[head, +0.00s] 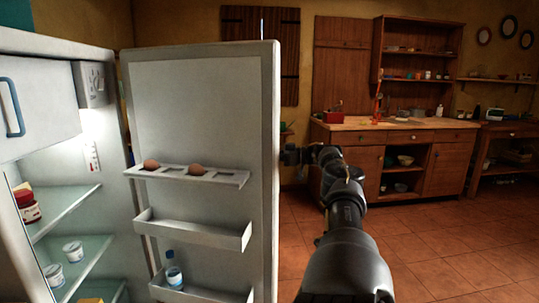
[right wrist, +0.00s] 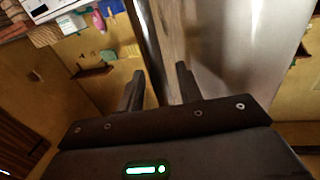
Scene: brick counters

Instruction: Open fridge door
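The fridge door (head: 200,110) stands wide open in the head view, its inner side with shelves facing me. The fridge body (head: 108,150) is at the left, its lit inside in view. My right gripper (head: 290,155) is just right of the door's free edge, pointing toward it. In the right wrist view my right gripper (right wrist: 160,70) has its two fingers apart, with a pale door-like panel (right wrist: 230,45) beyond them. I cannot tell whether the fingers touch the door. The door's handle is not clearly visible. My left gripper is not in view.
Eggs (head: 196,169) and a bottle (head: 173,270) sit on the door shelves. Jars (head: 72,251) stand on the fridge's glass shelves. A wooden counter (head: 400,124) stands along the back wall. The tiled floor (head: 450,245) at the right is clear.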

